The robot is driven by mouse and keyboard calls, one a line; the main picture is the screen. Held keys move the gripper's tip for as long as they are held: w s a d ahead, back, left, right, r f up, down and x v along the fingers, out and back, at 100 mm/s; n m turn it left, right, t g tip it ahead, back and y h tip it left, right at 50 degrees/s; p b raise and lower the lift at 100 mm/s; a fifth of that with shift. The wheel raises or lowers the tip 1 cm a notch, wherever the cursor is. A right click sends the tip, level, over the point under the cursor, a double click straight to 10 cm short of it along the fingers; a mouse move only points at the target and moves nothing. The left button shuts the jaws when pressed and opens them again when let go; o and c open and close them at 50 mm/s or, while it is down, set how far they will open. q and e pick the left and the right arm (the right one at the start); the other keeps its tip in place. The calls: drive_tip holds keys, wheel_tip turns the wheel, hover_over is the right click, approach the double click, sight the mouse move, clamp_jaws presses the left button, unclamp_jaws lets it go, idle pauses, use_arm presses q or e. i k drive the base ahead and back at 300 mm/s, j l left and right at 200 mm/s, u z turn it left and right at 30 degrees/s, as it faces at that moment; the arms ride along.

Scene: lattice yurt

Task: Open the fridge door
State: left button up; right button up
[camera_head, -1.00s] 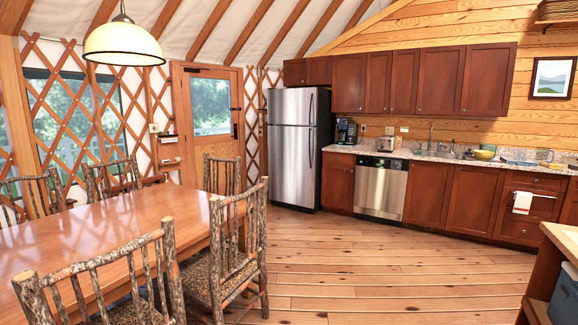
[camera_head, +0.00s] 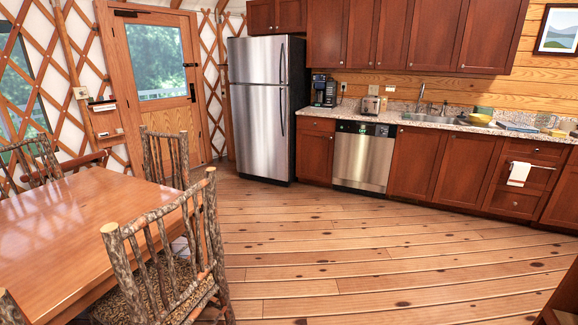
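The fridge (camera_head: 259,122) is a tall stainless steel unit with dark sides, standing at the back, left of the kitchen counter. It has a smaller upper door (camera_head: 254,62) and a larger lower door (camera_head: 258,135). Both doors are shut. Dark vertical handles (camera_head: 282,112) run along the right edge of the doors. The fridge is some way off across the wooden floor. Neither of my grippers shows in the head view.
A wooden dining table (camera_head: 75,215) and log chairs (camera_head: 180,245) fill the left side. The wooden floor (camera_head: 370,250) is clear in the middle and up to the fridge. A dishwasher (camera_head: 362,157) and red-brown cabinets stand right of the fridge. A wooden edge (camera_head: 562,295) shows at bottom right.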

sight(261, 113)
drive_tip(key=i, duration=3.75)
